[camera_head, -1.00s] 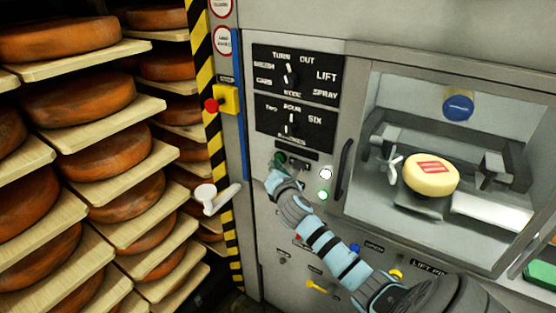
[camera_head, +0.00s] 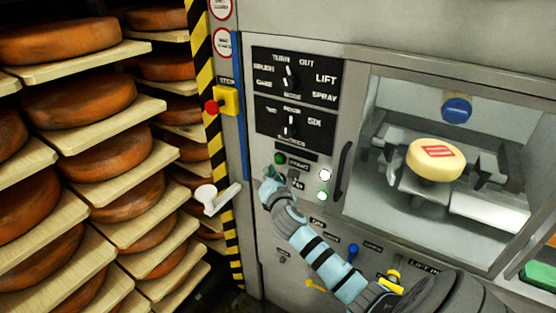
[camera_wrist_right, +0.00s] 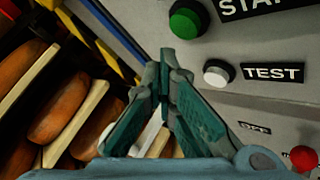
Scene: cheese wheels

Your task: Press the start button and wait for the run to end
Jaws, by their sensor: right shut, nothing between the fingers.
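The green start button (camera_head: 280,158) sits on the grey machine panel, below the black dial plates. It also shows in the right wrist view (camera_wrist_right: 188,19), beside a label cut off at the frame edge. My right gripper (camera_head: 270,178) is shut and empty, just below the green button and apart from it. Behind the window, a pale cheese wheel (camera_head: 436,160) with a red label sits raised on a holder. My left gripper is not in view.
A white test button (camera_wrist_right: 217,72) is close to the fingers. A white lamp (camera_head: 326,174) and a green lamp (camera_head: 323,196) are lit. Shelves hold orange wheels.

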